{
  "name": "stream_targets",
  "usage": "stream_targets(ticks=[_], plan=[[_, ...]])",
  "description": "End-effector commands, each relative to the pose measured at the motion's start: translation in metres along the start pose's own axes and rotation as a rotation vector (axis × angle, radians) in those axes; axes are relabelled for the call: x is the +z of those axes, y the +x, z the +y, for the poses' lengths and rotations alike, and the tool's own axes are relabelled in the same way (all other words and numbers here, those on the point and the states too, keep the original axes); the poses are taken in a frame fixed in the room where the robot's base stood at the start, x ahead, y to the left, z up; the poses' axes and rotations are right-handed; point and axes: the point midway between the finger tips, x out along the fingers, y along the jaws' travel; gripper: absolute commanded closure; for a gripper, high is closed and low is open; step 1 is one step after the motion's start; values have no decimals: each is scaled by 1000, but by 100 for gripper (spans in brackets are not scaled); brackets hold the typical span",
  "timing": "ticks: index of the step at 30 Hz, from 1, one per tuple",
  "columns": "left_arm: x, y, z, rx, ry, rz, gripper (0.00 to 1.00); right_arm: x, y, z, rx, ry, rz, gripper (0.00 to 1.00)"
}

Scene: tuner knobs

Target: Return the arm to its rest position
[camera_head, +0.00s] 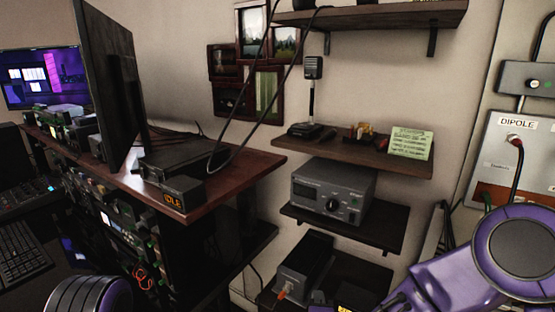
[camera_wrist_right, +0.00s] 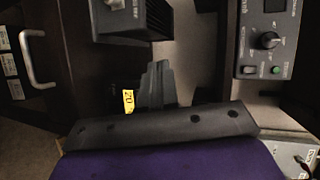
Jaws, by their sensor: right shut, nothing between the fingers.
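My right arm (camera_head: 450,275), purple with a grey round joint, comes in at the lower right of the head view. My right gripper (camera_wrist_right: 158,70) shows in the wrist view as dark fingers closed together, with nothing held between them. It points at a gap between a dark ribbed box (camera_wrist_right: 130,18) and a grey unit with a knob (camera_wrist_right: 268,40), apart from both as far as I can tell. A rounded part of my left arm (camera_head: 90,296) shows at the bottom left of the head view; its gripper is out of the picture.
Wall shelves hold a grey tuner (camera_head: 332,192), a desk microphone (camera_head: 312,100) and a green note (camera_head: 411,143). A dark box (camera_head: 303,268) sits on the lowest shelf. A DIPOLE panel (camera_head: 515,150) with a cable is at right. A wooden desk (camera_head: 235,170) with monitors fills the left.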

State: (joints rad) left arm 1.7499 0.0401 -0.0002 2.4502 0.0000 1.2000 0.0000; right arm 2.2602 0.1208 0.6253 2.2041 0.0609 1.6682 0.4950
Motion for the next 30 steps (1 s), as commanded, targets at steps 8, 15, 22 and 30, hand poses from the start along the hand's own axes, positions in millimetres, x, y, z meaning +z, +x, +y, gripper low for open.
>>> stream_targets(ticks=[8,15,22,30], plan=[[0,0,0,0,0,0,43,-115,-64,218,538,-900,-244,100],[0,0,0,0,0,0,43,-224,-162,309,914,-1154,-340,100],[0,0,0,0,0,0,43,-242,-189,328,996,-1177,-356,100],[0,0,0,0,0,0,43,-242,-189,328,996,-1177,-356,100]])
